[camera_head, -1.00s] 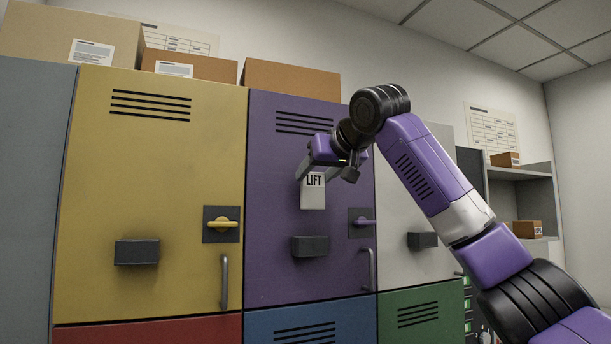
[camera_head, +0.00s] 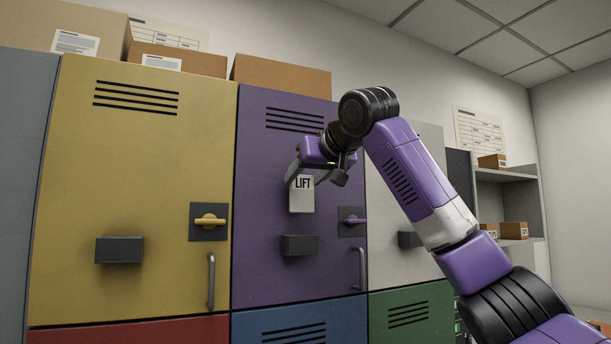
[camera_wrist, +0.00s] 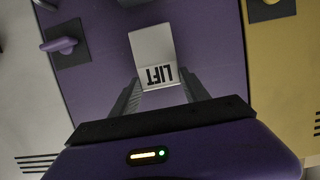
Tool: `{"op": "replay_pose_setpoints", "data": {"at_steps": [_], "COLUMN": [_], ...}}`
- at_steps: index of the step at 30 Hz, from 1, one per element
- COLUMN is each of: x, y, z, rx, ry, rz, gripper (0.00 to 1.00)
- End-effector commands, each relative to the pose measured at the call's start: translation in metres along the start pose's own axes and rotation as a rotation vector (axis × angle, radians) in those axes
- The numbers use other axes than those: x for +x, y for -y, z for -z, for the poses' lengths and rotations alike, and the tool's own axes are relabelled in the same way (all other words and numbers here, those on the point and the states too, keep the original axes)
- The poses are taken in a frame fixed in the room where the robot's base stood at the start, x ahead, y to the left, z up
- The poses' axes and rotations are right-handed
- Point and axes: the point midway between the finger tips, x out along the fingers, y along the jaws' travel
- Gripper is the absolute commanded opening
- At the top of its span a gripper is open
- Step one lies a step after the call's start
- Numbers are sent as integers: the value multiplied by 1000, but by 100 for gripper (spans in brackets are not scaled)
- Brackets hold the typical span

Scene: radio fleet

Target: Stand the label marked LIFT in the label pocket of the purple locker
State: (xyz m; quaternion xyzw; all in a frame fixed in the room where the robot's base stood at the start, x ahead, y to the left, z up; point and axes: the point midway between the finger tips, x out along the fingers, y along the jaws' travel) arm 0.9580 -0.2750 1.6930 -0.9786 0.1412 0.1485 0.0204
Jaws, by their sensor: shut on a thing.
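The white label marked LIFT (camera_head: 302,198) hangs upright from my gripper (camera_head: 304,174), which is shut on its upper end. The label is in front of the purple locker (camera_head: 265,190). The locker's label pocket (camera_head: 299,245) is a dark grey box on the door. The label's lower edge shows a little above the pocket, apart from it. In the wrist view the label (camera_wrist: 150,48) appears upside down between the fingertips of my gripper (camera_wrist: 158,80). Only a dark edge of the pocket (camera_wrist: 130,2) shows there, beyond the label's far end.
The purple latch (camera_head: 352,221) and a bar handle (camera_head: 361,268) stick out right of the pocket. The yellow locker (camera_head: 140,200) on the left has its own dark pocket (camera_head: 119,250). Boxes (camera_head: 280,76) stand on top of the lockers.

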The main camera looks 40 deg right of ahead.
Motion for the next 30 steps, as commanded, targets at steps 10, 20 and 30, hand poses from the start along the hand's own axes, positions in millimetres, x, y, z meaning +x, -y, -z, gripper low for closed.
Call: {"op": "replay_pose_setpoints", "data": {"at_steps": [10, 20, 30], "x": [10, 11, 11], "y": [1, 0, 0], "z": [-32, -37, -37], "rx": [0, 0, 0], "ry": [0, 0, 0], "rz": [2, 0, 0], "gripper": [15, 15, 15]}}
